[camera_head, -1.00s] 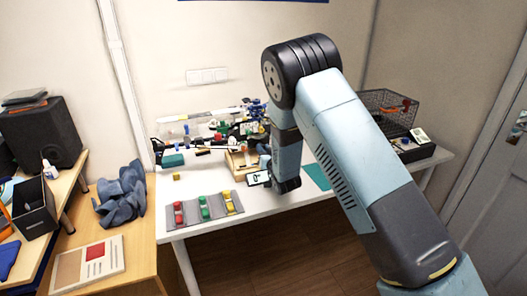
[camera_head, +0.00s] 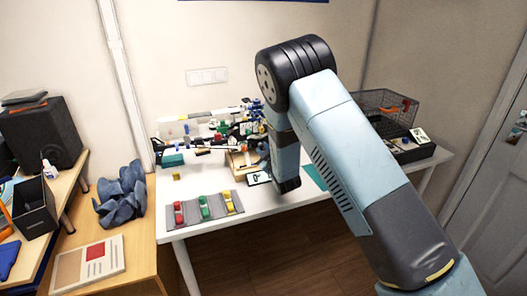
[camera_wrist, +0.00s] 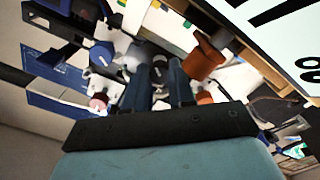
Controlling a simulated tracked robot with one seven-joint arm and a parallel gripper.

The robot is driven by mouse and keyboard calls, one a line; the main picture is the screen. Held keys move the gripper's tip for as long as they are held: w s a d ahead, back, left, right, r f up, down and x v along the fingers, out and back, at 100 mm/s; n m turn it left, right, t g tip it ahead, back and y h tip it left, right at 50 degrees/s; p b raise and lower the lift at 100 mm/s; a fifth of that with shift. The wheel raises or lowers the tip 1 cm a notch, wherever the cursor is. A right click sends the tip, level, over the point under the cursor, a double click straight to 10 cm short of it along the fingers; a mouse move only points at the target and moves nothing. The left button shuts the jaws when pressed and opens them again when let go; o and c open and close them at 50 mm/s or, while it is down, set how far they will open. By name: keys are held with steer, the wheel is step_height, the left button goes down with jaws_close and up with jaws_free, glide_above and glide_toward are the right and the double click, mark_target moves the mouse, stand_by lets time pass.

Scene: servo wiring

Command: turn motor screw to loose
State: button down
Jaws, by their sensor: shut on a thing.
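My gripper (camera_wrist: 162,72) shows in the wrist view as two dark blue fingers reaching away from a black and teal body. The fingers are close together, with a narrow gap between them, shut on what appears to be the motor screw. The screw is small and mostly hidden at the fingertips. Grey-white rounded parts lie just beyond the tips, and I cannot make out the motor's outline. In the head view, my arm hangs over the white table (camera_head: 213,228), and the fingers and the screw are hidden behind it and the clutter.
A grey tray with red, green and yellow pieces (camera_head: 203,208) sits at the table's front left. A wire basket (camera_head: 388,104) and a black box (camera_head: 410,150) stand at the right.

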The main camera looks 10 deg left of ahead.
steer(key=n, duration=0.4)
steer(key=shift+s+a+f+n, duration=0.1)
steer(key=shift+f+n, duration=0.05)
steer(key=shift+n, duration=0.15)
stand_by(0.5)
steer(key=c, duration=0.9)
jaws_free()
steer(key=shift+c, duration=0.2)
